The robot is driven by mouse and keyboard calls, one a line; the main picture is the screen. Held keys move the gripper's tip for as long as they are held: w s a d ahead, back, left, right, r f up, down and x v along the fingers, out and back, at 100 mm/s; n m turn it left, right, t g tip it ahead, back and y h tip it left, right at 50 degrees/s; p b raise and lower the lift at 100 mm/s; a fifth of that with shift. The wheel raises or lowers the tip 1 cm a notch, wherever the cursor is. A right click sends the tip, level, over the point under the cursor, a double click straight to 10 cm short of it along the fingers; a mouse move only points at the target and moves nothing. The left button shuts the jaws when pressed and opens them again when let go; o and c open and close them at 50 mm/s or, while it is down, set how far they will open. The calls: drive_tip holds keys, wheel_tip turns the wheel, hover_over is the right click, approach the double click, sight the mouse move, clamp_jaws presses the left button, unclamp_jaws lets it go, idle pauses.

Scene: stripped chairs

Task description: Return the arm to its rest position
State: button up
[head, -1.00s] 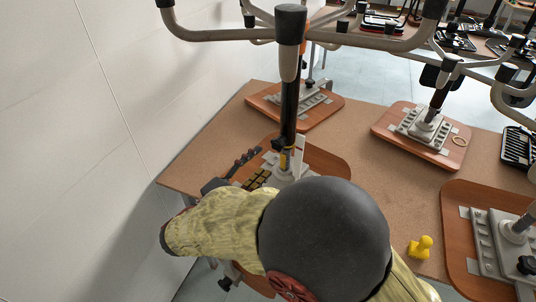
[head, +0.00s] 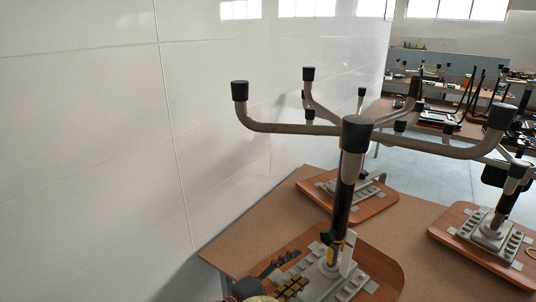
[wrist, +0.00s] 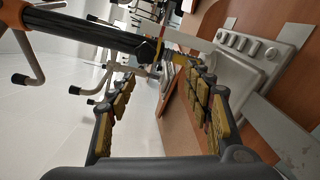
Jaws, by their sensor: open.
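My gripper (head: 288,270) shows at the bottom of the head view, only its dark fingers with gold pads and a bit of yellowish sleeve in frame. It is open, and I see nothing held in it. It is close to the base of the nearest upturned chair (head: 345,190), beside its grey mounting plate. In the wrist view the two fingers (wrist: 163,90) stand apart on either side. The chair's black column (wrist: 95,32) crosses the upper left there, and its pale grey plate (wrist: 240,65) lies beyond the right finger. Most of my arm is out of frame.
Upturned chairs on wooden seats stand on the brown table (head: 265,215), with another chair (head: 495,215) at right. Their curved legs spread above the table. A white wall (head: 90,130) runs along the left. More cluttered tables (head: 450,120) stand behind.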

drive_tip(key=s+d+f+m+g+y+p, duration=0.1)
drive_tip(key=s+d+f+g+y, duration=0.2)
drive_tip(key=s, duration=0.4)
drive_tip(key=s+d+f+m+g+y+p, duration=0.1)
drive_tip(key=s+d+f+g+y, duration=0.15)
drive_tip(key=s+f+g, duration=0.35)
drive_tip(key=s+d+r+m+t+y+p, duration=0.2)
drive_tip(key=s+r+m+y, duration=0.1)
drive_tip(key=r, duration=0.7)
drive_tip(key=s+d+r+m+t+y+p, duration=0.1)
drive_tip(key=s+d+r+m+y+p, duration=0.2)
drive_tip(key=r, duration=0.7)
drive_tip(key=shift+s+d+m+t+y, duration=0.35)
drive_tip(key=shift+s+m+y, duration=0.55)
drive_tip(key=shift+m, duration=1)
drive_tip(key=shift+w+a+r, duration=0.1)
